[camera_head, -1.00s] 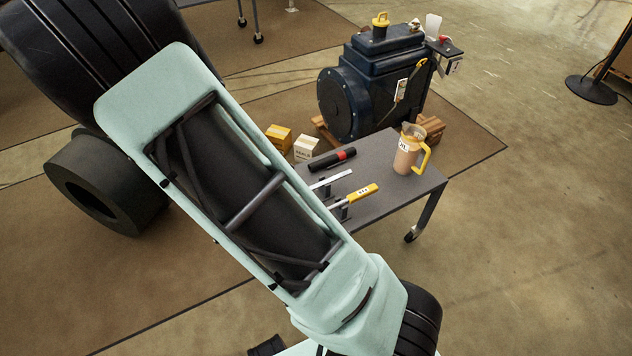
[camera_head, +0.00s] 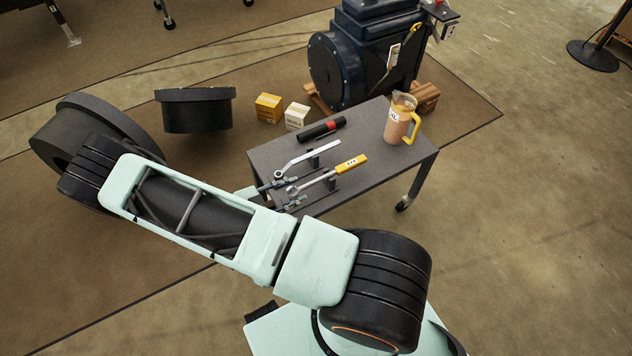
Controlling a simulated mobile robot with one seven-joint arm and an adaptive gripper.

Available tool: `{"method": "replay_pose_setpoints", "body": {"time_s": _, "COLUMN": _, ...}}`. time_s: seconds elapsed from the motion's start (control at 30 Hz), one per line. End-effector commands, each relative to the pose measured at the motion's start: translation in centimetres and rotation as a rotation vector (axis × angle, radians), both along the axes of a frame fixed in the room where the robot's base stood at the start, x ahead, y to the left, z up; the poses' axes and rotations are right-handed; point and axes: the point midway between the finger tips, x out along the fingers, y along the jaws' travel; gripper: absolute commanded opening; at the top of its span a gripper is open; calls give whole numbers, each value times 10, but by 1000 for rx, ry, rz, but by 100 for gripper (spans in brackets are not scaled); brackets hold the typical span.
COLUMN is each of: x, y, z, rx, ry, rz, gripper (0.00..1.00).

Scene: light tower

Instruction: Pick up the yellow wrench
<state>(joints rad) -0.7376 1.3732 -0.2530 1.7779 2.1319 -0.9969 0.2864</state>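The yellow wrench (camera_head: 349,164) has a yellow handle and a silver shaft with a round head. It rests on a small stand on the grey table (camera_head: 385,170), its handle pointing up and right and its head down and left. My gripper (camera_head: 289,193) shows small at the table's left edge, partly hidden behind my mint arm link. Its two dark fingers look apart, near the wrench's head. I see a gap there but cannot tell whether they touch it.
A silver wrench (camera_head: 305,158) lies beside the yellow one, with a black and red tool (camera_head: 322,130) behind. A pitcher (camera_head: 400,122) stands at the table's right. A dark blue machine (camera_head: 365,60) and two small boxes, yellow (camera_head: 267,108) and white (camera_head: 297,117), are behind the table.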

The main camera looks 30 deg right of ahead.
Motion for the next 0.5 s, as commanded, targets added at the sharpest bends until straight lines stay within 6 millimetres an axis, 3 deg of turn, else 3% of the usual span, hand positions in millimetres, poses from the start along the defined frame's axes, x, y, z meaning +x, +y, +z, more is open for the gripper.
{"method": "replay_pose_setpoints", "body": {"time_s": 0.1, "x": 3, "y": -19, "z": -8, "rx": -1, "ry": 1, "rz": -1, "gripper": 32}}
{"method": "replay_pose_setpoints", "body": {"time_s": 0.37, "x": 8, "y": -40, "z": -16, "rx": 1, "ry": 2, "rz": 2, "gripper": 32}}
{"method": "replay_pose_setpoints", "body": {"time_s": 0.5, "x": 10, "y": -60, "z": -22, "rx": 0, "ry": 2, "rz": 2, "gripper": 32}}
